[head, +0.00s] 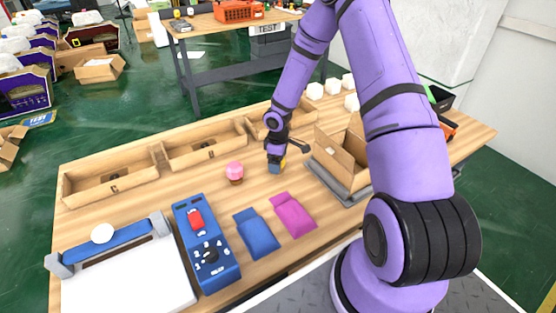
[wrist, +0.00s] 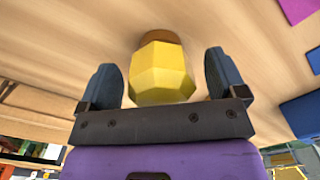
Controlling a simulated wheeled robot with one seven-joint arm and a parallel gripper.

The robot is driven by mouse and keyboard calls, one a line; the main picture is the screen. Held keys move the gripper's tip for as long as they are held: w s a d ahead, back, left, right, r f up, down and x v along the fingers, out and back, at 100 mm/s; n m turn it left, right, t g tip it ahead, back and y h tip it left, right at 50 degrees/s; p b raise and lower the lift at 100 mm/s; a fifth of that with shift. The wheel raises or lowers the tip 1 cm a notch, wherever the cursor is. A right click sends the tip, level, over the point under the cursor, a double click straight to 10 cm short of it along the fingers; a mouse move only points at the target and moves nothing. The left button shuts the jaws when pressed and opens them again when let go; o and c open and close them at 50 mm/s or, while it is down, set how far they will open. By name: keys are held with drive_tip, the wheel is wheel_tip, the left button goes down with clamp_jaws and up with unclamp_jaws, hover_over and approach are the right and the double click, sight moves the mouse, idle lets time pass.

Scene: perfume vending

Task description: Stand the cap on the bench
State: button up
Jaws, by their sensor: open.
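A yellow faceted piece with a brown end (wrist: 162,75), possibly the cap, stands on the wooden bench (wrist: 60,85) in the wrist view. My gripper (wrist: 160,68) is open, with one dark finger on each side of it. A gap shows between the piece and each finger. In the head view my gripper (head: 276,166) is low over the middle of the bench (head: 190,191) and hides most of the yellow piece (head: 283,162). A pink piece with a brown base (head: 235,170) stands upright to the left of my gripper.
A blue pouch (head: 257,232) and a magenta pouch (head: 293,215) lie in front. A blue control box (head: 208,245) with a red button is at front left. Cardboard trays (head: 205,145) line the back. An open carton (head: 342,160) stands right of my gripper.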

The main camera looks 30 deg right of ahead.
drive_tip(key=s+a+r+m+h, duration=0.1)
drive_tip(key=s+r, duration=0.1)
drive_tip(key=r, duration=1)
drive_tip(key=s+r+m+h, duration=0.1)
drive_tip(key=s+r, duration=0.1)
drive_tip(key=r, duration=1)
drive_tip(key=s+a+r+m+t, duration=0.25)
drive_tip(key=s+r, duration=0.55)
drive_tip(key=r, duration=0.4)
drive_tip(key=s+a+r+m+t+y, duration=0.1)
drive_tip(key=s+r, duration=0.4)
drive_tip(key=s, duration=0.5)
drive_tip(key=s+a+r+m+t+y, duration=0.1)
drive_tip(key=s+a+r+m, duration=0.2)
drive_tip(key=s, duration=0.6)
wheel_tip(320, 180, up, 2)
drive_tip(key=shift+s+a+r+t, duration=0.2)
drive_tip(key=shift+s+a+t, duration=0.15)
drive_tip(key=shift+a, duration=0.2)
drive_tip(key=shift+m, duration=0.25)
